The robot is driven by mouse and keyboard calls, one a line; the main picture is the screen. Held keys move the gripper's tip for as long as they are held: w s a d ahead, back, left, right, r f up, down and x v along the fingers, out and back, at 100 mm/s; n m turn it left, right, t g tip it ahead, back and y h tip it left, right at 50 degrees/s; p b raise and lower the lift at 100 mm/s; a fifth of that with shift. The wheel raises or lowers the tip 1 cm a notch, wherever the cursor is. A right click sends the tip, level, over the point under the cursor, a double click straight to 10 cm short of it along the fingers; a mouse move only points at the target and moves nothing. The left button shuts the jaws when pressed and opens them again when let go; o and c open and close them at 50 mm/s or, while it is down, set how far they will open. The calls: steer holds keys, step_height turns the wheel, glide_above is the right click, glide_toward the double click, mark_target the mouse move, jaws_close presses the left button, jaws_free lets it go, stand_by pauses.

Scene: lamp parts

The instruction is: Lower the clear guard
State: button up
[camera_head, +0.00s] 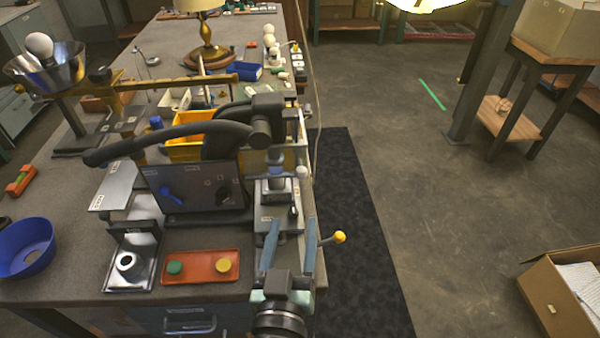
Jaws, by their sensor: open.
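My gripper (292,226) is at the bench's right front edge, its two blue-grey fingers apart and pointing away from me toward the small press (276,182). Nothing shows held between them. The clear guard is hard to make out. A pale, see-through-looking panel (290,156) stands beside the upper part of the press, partly hidden by the dark machine parts, and may be the guard. I cannot tell its exact angle. A lever with a yellow knob (340,237) sticks out to the right, just beside my right finger.
A grey control box (190,188) with a blue knob and a thick black curved arm (165,140) crowd the left of the press. An orange tray (201,266) with green and yellow buttons lies in front. A blue bowl (27,246) is at far left.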

mark_target(300, 178)
steer(key=w, duration=0.3)
steer(key=w+d+p, duration=0.1)
steer(key=w, duration=0.3)
steer(key=w+d, duration=0.1)
steer(key=w, duration=0.3)
steer(key=shift+w+d, duration=0.1)
jaws_close()
stand_by(1.1)
